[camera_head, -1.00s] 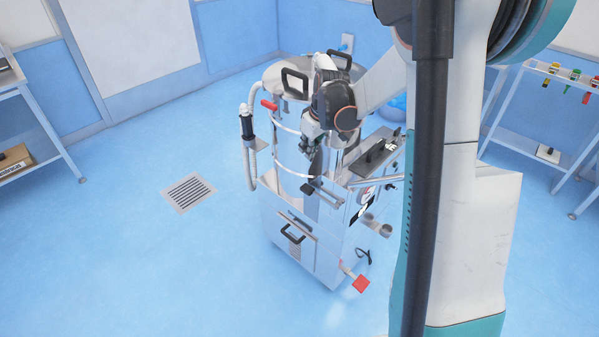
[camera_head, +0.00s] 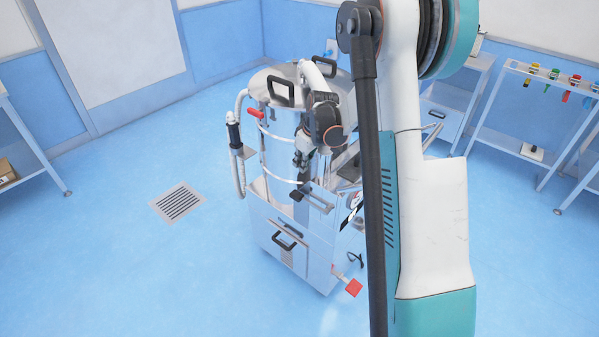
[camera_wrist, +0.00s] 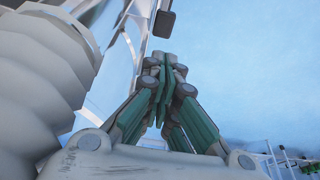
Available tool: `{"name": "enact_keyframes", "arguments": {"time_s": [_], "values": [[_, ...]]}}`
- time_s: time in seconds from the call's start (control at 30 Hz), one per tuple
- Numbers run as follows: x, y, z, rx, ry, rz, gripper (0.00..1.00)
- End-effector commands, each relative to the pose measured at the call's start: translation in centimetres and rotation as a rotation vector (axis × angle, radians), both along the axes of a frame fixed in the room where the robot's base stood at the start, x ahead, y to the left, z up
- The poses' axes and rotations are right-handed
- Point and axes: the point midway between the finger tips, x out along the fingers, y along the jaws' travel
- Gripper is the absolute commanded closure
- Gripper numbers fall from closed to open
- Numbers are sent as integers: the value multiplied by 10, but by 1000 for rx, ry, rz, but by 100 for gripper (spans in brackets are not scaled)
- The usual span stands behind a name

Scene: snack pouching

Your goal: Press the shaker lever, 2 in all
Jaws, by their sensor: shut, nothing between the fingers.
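The shaker machine is a shiny metal cabinet (camera_head: 265,240) with a tall round drum and a lid (camera_head: 285,72). A lever with a black pad (camera_head: 297,194) sticks out at the cabinet's upper front. I take it for the shaker lever. The same pad seems to show at the top of the wrist view (camera_wrist: 164,22). My gripper (camera_head: 299,161) is shut and empty, pointing down in front of the drum, above the pad with a gap in the picture. Its closed fingertips (camera_wrist: 165,58) show just below the pad in the wrist view.
A hose with a black grip (camera_head: 234,130) hangs at the machine's left. A red pedal (camera_head: 354,287) juts out low at its right. A floor drain (camera_head: 178,202) lies to the left. Shelves stand at both sides. My arm hides the machine's right part.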

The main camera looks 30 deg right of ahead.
Motion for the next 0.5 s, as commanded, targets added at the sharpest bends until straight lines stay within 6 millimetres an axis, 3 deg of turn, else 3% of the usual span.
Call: {"name": "enact_keyframes", "arguments": {"time_s": [0.5], "values": [[23,8,-97,-1,0,0,100]]}}
